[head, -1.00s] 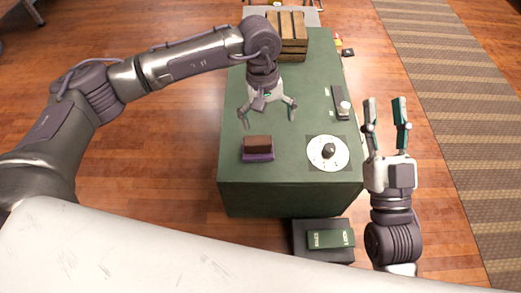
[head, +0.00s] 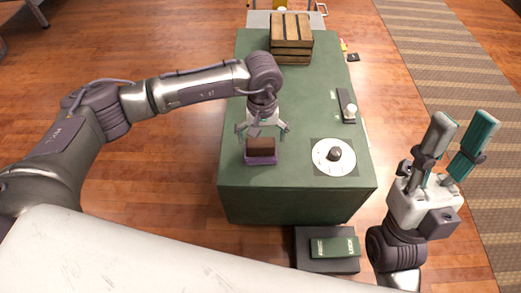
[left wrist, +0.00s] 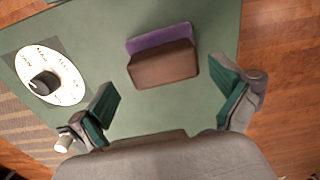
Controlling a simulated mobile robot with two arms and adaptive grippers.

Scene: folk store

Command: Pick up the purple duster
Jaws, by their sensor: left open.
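The purple duster (head: 261,159) lies on the green table (head: 245,200) near its front left part. It has a brown block on top and a purple base. My left gripper (head: 262,132) is open just above and behind it, with a finger toward each side. In the left wrist view the duster (left wrist: 162,60) lies ahead of and between the open fingers (left wrist: 170,98), and I see no contact. My right gripper (head: 462,140) is open and empty, off the table's right side.
A white dial disc with a black knob (head: 334,155) lies right of the duster. A wooden crate (head: 291,40) stands at the back. A small dark device with a light knob (head: 347,107) is at the right edge. A green box (head: 335,247) sits low in front.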

